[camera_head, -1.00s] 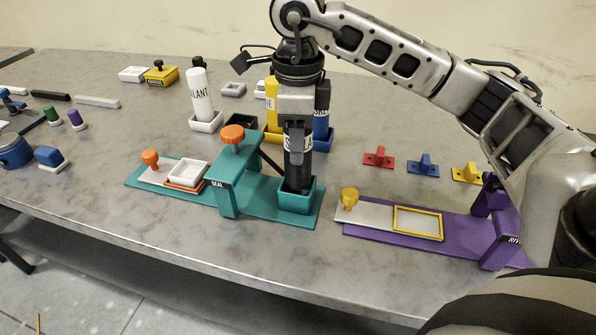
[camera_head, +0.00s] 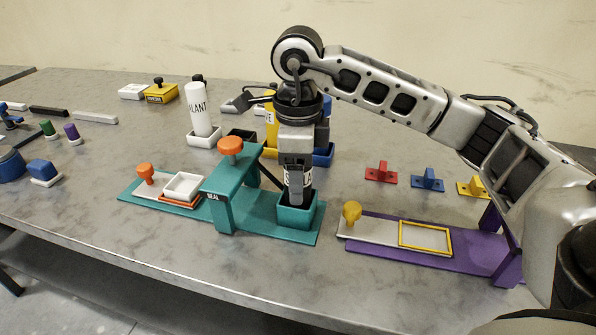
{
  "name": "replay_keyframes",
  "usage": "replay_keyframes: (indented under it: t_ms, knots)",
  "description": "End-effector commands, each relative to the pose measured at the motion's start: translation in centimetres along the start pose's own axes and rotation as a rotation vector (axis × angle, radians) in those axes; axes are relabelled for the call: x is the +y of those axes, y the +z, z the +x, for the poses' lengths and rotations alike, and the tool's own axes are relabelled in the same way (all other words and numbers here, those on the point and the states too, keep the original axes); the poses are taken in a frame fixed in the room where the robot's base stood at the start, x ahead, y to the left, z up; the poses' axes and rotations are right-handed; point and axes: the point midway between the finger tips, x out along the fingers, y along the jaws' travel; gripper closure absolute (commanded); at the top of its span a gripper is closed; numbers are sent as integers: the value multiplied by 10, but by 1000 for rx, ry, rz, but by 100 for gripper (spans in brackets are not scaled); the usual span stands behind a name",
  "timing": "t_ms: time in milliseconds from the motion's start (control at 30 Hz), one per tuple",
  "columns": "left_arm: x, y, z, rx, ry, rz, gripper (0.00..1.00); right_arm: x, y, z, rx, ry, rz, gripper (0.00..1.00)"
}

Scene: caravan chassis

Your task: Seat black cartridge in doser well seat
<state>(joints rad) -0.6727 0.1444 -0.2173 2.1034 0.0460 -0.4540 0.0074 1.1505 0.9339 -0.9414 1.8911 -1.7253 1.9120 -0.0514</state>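The black cartridge (camera_head: 308,178), with a white label, stands upright inside the teal square well seat (camera_head: 296,218) at the right end of the teal doser (camera_head: 231,190). My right gripper (camera_head: 298,190) points straight down over the well and is shut on the cartridge, with its fingertips near the well's rim. The fingers and well walls hide most of the cartridge, so I cannot tell whether its bottom touches the well floor. My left gripper is not in view.
The white sealant bottle (camera_head: 199,110), a yellow cartridge (camera_head: 271,130) and a blue one stand behind the doser. The doser's arch with an orange knob (camera_head: 230,146) is close on the left. A purple fixture (camera_head: 430,255) lies right. Red, blue and yellow pieces sit behind it.

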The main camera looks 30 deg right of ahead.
Motion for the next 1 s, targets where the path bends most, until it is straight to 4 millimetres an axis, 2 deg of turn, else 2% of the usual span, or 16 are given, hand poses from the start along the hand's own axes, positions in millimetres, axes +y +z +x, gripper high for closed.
replay_keyframes:
  t_ms: [167, 300, 367, 700, 800, 1000]
  knots:
    - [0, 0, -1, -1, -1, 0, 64, 0, 0, -1, 0, 0, 0, 36]
    - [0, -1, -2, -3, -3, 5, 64, 0, 1, -10, -2, -1, 0, 36]
    - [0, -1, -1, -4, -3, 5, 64, 0, 1, -20, -4, -2, -1, 36]
    - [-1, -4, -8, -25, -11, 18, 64, -1, 0, -96, -2, -5, 1, 36]
    - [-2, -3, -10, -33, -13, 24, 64, -1, 0, -110, -2, -4, 0, 36]
    - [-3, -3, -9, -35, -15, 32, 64, 0, 0, -123, -1, 0, 0, 36]
